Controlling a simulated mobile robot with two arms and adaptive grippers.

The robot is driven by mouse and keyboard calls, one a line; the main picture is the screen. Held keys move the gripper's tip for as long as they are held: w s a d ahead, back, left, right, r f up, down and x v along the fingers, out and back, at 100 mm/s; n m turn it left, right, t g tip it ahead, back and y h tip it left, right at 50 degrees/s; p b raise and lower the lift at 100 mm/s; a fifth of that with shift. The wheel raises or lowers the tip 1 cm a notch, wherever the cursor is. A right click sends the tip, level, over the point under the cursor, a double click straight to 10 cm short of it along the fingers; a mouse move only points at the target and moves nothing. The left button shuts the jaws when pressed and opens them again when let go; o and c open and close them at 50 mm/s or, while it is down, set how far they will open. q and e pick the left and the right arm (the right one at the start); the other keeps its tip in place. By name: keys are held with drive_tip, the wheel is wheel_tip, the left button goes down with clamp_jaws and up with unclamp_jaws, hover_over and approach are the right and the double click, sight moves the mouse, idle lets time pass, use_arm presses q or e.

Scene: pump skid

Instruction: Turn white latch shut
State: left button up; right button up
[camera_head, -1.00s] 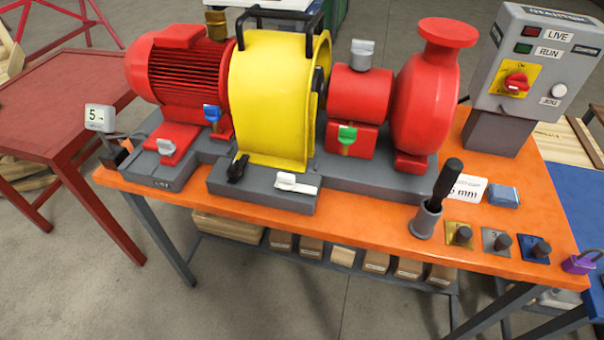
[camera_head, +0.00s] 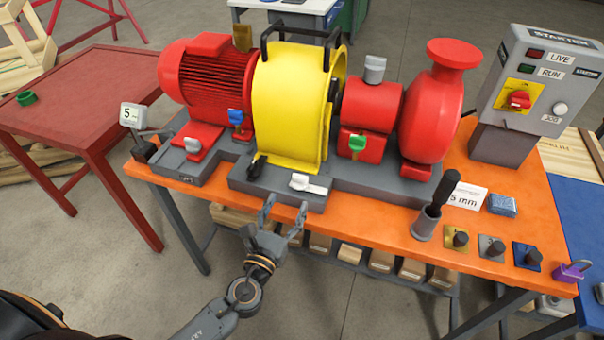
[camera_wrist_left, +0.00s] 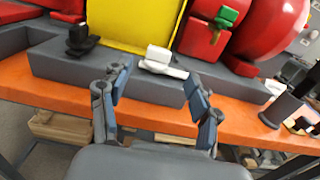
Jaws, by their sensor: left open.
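The white latch (camera_head: 308,185) sits on the grey base (camera_head: 285,195) in front of the yellow guard (camera_head: 290,110). Its knob is at the left end of a flat white bar that points right. In the left wrist view the white latch (camera_wrist_left: 162,62) lies ahead, between the fingertips in the picture. My left gripper (camera_head: 286,212) is open and empty, just in front of the base and short of the latch. Its two fingers (camera_wrist_left: 158,88) point at the latch without touching it. A black latch (camera_head: 257,166) stands on the base to the left. My right gripper does not show.
A red motor (camera_head: 205,85) and red pump (camera_head: 430,110) flank the guard. A green latch (camera_head: 356,143) and blue latch (camera_head: 236,117) are nearby. A grey cup with a black-handled tool (camera_head: 427,222) stands right. The orange table's front edge (camera_head: 370,233) is partly clear.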

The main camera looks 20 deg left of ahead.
sight(299, 179)
use_arm(q)
drive_tip(key=w+p, duration=0.1)
drive_tip(key=w, duration=0.9)
drive_tip(key=shift+w+d, duration=0.2)
clamp_jaws()
